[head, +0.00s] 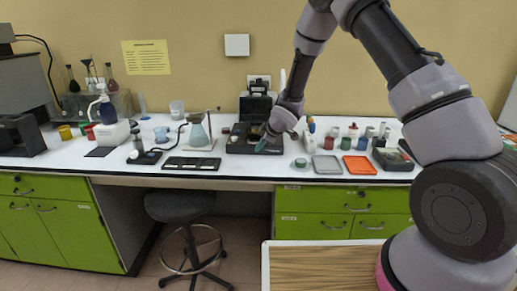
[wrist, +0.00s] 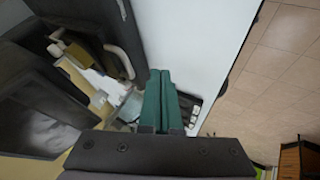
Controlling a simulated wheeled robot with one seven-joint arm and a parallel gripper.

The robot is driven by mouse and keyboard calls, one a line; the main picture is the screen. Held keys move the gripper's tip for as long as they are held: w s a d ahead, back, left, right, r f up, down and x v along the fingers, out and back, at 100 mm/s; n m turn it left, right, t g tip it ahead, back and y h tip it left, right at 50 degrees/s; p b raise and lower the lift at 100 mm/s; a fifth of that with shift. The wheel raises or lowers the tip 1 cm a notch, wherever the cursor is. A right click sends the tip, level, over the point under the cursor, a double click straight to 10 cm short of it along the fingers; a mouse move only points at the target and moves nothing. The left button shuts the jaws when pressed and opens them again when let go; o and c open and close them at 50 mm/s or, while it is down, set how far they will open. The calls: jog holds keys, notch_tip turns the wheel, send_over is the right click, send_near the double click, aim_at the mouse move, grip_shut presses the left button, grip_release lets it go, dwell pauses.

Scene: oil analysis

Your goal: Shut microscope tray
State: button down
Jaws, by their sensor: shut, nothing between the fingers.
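A black instrument, which looks like the microscope (head: 255,108), stands at the back of the white bench, with a low dark base (head: 237,145) in front. My gripper (head: 262,144) is down at the right front of this base, partly hiding it. In the wrist view the green fingers of my gripper (wrist: 161,98) are together with nothing between them. The dark body of the instrument (wrist: 40,105), with pale inner parts, lies just left of the fingers. A dark panel (wrist: 95,30) reaches along the bench beside it. I cannot tell how far the tray sticks out.
A flask on a stand (head: 199,133) and a black flat tray (head: 191,164) are to the left. A grey tray (head: 327,165), an orange tray (head: 360,166) and several small jars are to the right. A stool (head: 181,207) stands below the bench's front edge.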

jog(key=s+d+r+m+t+h, duration=0.15)
jog(key=s+d+r+m, duration=0.35)
jog(key=d+r, duration=0.65)
jog(key=s+d+r+m+h, duration=0.2)
jog(key=s+d+r+m, duration=0.35)
jog(key=r, duration=0.95)
jog(key=s+d+r+m, duration=0.3)
jog(key=s, duration=0.5)
jog(key=s+d+r+m, duration=0.3)
jog(key=s, duration=0.5)
jog(key=s+d+r+m, duration=0.3)
jog(key=s+m, duration=0.1)
jog(key=s, duration=0.5)
jog(key=shift+r, duration=0.3)
jog(key=shift+g+y, duration=0.25)
